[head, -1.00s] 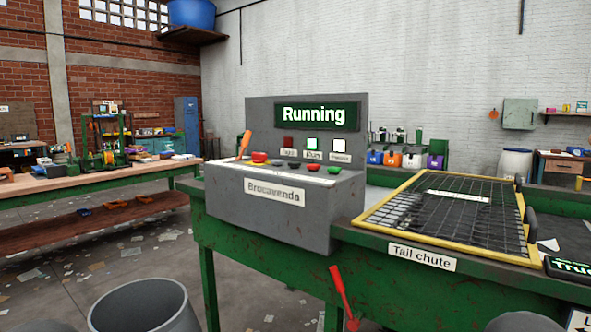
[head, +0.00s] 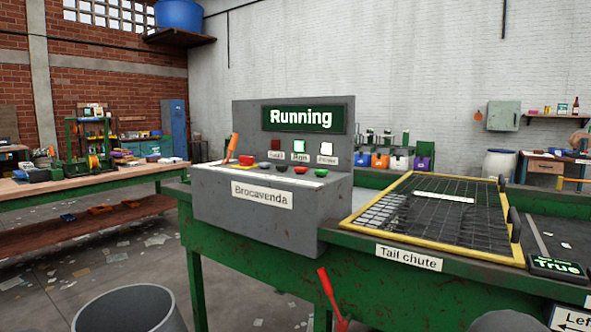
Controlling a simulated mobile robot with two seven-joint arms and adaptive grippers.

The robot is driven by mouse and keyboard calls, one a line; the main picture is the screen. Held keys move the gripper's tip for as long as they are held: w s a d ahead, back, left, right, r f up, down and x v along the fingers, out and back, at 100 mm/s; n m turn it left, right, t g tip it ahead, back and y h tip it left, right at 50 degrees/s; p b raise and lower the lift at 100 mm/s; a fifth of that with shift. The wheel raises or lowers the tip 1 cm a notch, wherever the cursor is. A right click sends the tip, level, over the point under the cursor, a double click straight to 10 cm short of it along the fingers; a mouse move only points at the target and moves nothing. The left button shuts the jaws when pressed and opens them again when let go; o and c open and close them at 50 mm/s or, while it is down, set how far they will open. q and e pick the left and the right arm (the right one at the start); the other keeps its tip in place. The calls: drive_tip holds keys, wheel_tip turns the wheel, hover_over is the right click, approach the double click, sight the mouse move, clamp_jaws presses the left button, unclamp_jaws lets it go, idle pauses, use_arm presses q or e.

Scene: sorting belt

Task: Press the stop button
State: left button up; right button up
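The grey control box (head: 224,213) labelled "Brocavenda" stands on the green belt frame. On its sloped top are a large red button (head: 247,160), a dark button (head: 265,165), another dark button (head: 282,168), a smaller red button (head: 301,170) and a green button (head: 320,173). I cannot read a stop label on any of them. The display (head: 303,118) behind reads "Running". The green and white lamps below it are lit, and the red lamp looks dark. Neither of my grippers is in view.
An orange-handled lever (head: 232,147) rises at the box's left end. A yellow-framed mesh guard (head: 440,213) lies to the right by the "Tail chute" label. A red lever (head: 330,295) sticks out below the front. A grey bin (head: 130,308) stands at the lower left.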

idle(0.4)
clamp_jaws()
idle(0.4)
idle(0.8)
